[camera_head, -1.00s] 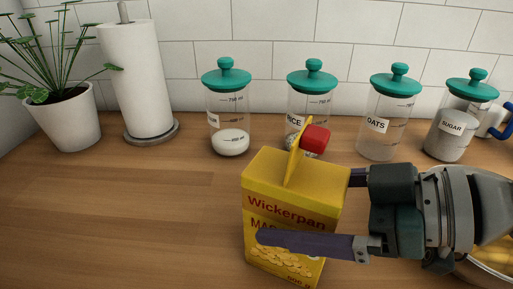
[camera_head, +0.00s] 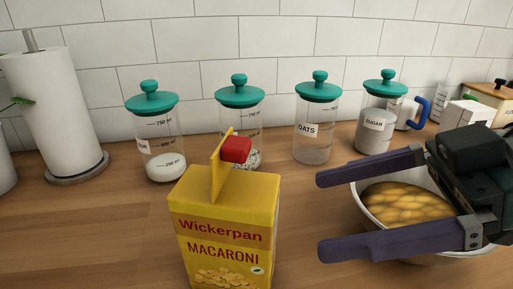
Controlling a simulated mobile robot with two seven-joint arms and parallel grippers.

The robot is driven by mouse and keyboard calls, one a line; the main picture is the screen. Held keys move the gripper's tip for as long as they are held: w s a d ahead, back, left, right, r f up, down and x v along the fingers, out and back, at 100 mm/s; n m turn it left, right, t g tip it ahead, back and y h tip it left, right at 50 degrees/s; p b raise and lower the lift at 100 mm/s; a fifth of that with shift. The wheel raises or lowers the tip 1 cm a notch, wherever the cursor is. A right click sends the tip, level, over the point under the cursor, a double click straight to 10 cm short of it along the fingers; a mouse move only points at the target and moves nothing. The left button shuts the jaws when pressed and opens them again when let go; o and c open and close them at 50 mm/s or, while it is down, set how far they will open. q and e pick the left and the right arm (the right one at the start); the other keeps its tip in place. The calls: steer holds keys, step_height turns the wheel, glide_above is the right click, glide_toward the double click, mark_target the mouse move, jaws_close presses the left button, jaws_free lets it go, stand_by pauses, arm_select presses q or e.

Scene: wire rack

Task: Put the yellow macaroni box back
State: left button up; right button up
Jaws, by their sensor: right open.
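The yellow macaroni box (camera_head: 225,222) stands upright on the wooden counter at the front, its lower part cut off by the frame edge. A yellow flap stands up from its top, with a red cap (camera_head: 236,149) beside it. My right gripper (camera_head: 318,215) is open and empty to the right of the box, its two dark fingers pointing left and apart from the box. It is in front of and partly over a white bowl (camera_head: 377,226) of yellow macaroni. My left gripper is out of view.
Several glass jars with teal lids stand along the tiled wall, among them the oats jar (camera_head: 312,130) and the sugar jar (camera_head: 376,125). A paper towel roll (camera_head: 55,115) stands at the left. The counter (camera_head: 90,230) left of the box is clear.

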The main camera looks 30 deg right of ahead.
steer(key=s+a+f+g+h, duration=0.1)
steer(key=s+f, duration=0.1)
steer(key=f, duration=0.1)
steer(key=s+a+f+m+g+h, duration=0.1)
steer(key=s+a+f, duration=0.1)
steer(key=f, duration=0.1)
steer(key=s+a+f+g+h, duration=0.1)
steer(key=s+f, duration=0.1)
steer(key=f, duration=0.1)
steer(key=shift+s+a+m+g+h, duration=0.2)
steer(key=shift+s+m+g+h, duration=0.2)
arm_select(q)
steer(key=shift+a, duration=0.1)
arm_select(e)
steer(key=f+m+h, duration=0.1)
steer(key=s+d+f+m+h, duration=0.1)
steer(key=m+h, duration=0.1)
steer(key=shift+s+d+g, duration=0.1)
steer(key=shift+s+g, duration=0.1)
steer(key=shift+g, duration=0.1)
steer(key=m+h, duration=0.1)
steer(key=d+m+h, duration=0.1)
steer(key=shift+s+d+r+m, duration=0.1)
steer(key=shift+s+d+m, duration=0.2)
steer(key=shift+s+d+r+m+h, duration=0.15)
steer(key=shift+d+m+h, duration=0.35)
steer(key=shift+h, duration=0.2)
